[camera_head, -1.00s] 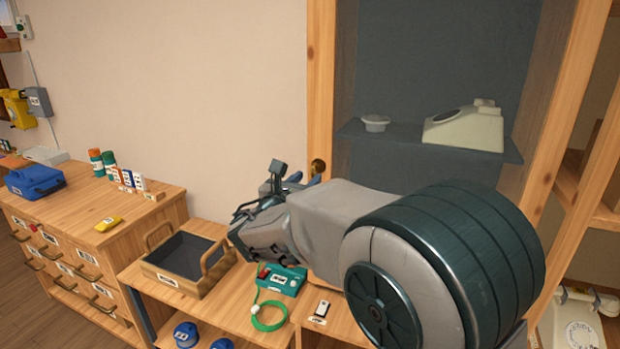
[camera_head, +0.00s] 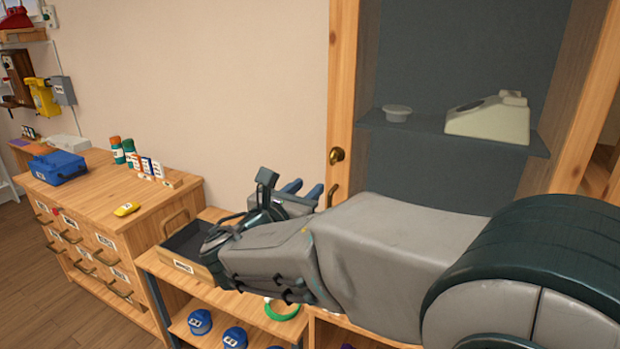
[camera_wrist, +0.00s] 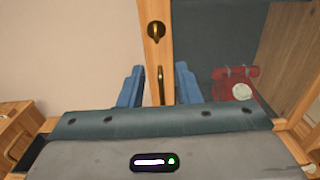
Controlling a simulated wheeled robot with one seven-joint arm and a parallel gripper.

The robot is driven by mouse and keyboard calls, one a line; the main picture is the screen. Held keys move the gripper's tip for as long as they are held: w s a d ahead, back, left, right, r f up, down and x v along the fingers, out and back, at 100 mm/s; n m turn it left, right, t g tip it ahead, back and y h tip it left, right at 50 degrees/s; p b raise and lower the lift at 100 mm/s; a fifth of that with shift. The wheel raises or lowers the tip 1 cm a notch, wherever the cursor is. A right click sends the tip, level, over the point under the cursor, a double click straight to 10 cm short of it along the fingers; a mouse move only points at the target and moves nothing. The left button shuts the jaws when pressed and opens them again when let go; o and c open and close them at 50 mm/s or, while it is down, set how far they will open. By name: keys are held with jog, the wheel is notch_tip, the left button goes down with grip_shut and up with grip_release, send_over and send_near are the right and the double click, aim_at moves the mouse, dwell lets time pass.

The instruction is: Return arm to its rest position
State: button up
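My gripper (camera_head: 308,192) shows at the end of my arm in the head view, raised above the low wooden bench and in front of the cabinet (camera_head: 343,100). In the wrist view my gripper (camera_wrist: 158,88) has its two blue fingers spread apart with nothing between them. Behind the gap stand the cabinet's wooden frame edge and a brass knob (camera_wrist: 156,31). My arm hides part of the bench and the lower cabinet in the head view.
A cream phone (camera_head: 490,117) and a small pale bowl (camera_head: 397,113) stand on the cabinet shelf (camera_head: 450,134). A red dial phone (camera_wrist: 236,84) shows in the wrist view. A handled tray (camera_head: 186,268) sits on the bench. A drawer chest (camera_head: 100,215) stands at left.

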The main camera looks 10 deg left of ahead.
jog(key=s+d+f+m+g+h, duration=0.1)
jog(key=s+d+f+m+g, duration=0.1)
jog(key=d+f+m+g, duration=0.3)
jog(key=s+d+m+g, duration=0.1)
jog(key=s+d+m, duration=0.15)
jog(key=d, duration=0.55)
jog(key=s+d+f+m+g+h, duration=0.1)
jog(key=s+d+f+m+g, duration=0.15)
jog(key=d+m, duration=0.3)
jog(key=s+d+f+m+g+y, duration=0.2)
jog(key=s+f+m+y, duration=0.2)
jog(key=s+m, duration=0.3)
jog(key=s+d+f+m+g+y, duration=0.1)
jog(key=s+f+m+g+y, duration=0.2)
jog(key=s+m, duration=0.4)
notch_tip(320, 180, down, 2)
jog(key=m+y, duration=0.1)
jog(key=m, duration=0.3)
jog(key=shift+d+m, duration=0.4)
jog(key=shift+s, duration=0.1)
